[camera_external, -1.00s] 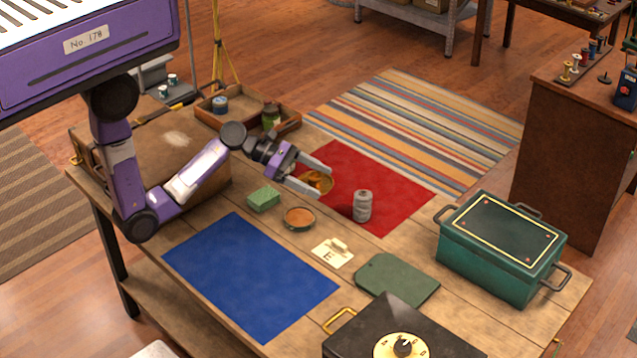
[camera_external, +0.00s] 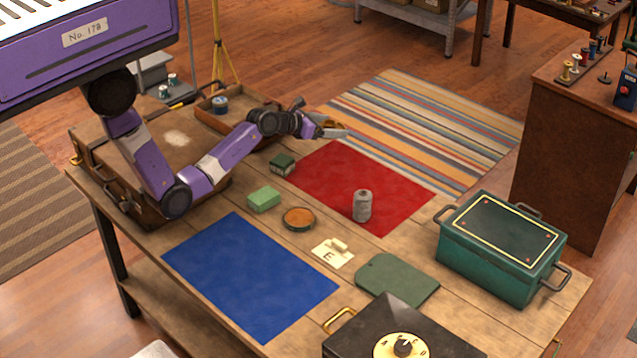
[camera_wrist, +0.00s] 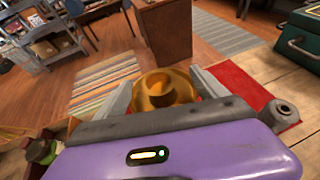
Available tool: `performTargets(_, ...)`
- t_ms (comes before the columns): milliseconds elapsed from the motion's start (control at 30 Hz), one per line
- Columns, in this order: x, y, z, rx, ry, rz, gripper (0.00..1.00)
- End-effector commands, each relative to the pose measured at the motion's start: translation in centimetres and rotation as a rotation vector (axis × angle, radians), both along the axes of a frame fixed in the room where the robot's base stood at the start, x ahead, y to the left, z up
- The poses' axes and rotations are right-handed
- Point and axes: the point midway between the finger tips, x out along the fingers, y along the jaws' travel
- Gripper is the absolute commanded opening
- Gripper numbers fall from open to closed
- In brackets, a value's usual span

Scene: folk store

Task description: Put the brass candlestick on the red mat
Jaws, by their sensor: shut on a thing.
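My gripper (camera_external: 335,131) is shut on the brass candlestick (camera_external: 328,122), holding it in the air above the far side of the red mat. In the wrist view the brass candlestick (camera_wrist: 166,90) sits between the two fingers, its round socket facing the camera. The red mat (camera_external: 330,180) lies flat on the table; part of it also shows in the wrist view (camera_wrist: 238,88). A grey spool-like object (camera_external: 362,205) stands upright on the mat's front right part, and it shows at the right in the wrist view (camera_wrist: 281,112).
A blue mat (camera_external: 250,275), a light green block (camera_external: 264,199), a round tin (camera_external: 299,218), a card marked E (camera_external: 333,252) and a dark green board (camera_external: 397,280) lie on the table. A teal box (camera_external: 500,250) stands right. A dark green box (camera_external: 282,164) sits by the mat's left edge.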

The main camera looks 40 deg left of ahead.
Motion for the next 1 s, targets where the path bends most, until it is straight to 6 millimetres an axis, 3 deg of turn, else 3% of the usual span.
performTargets(400, 0.0, 0.0, -10.4, -0.002, 0.002, 0.0, 0.34)
performTargets(533, 0.0, 0.0, -12.4, -0.001, 0.001, -0.001, 0.34)
performTargets(767, 0.0, 0.0, -13.7, -0.001, 0.0, -0.002, 0.34)
performTargets(1000, 0.0, 0.0, -17.2, -0.001, 0.0, -0.001, 0.34)
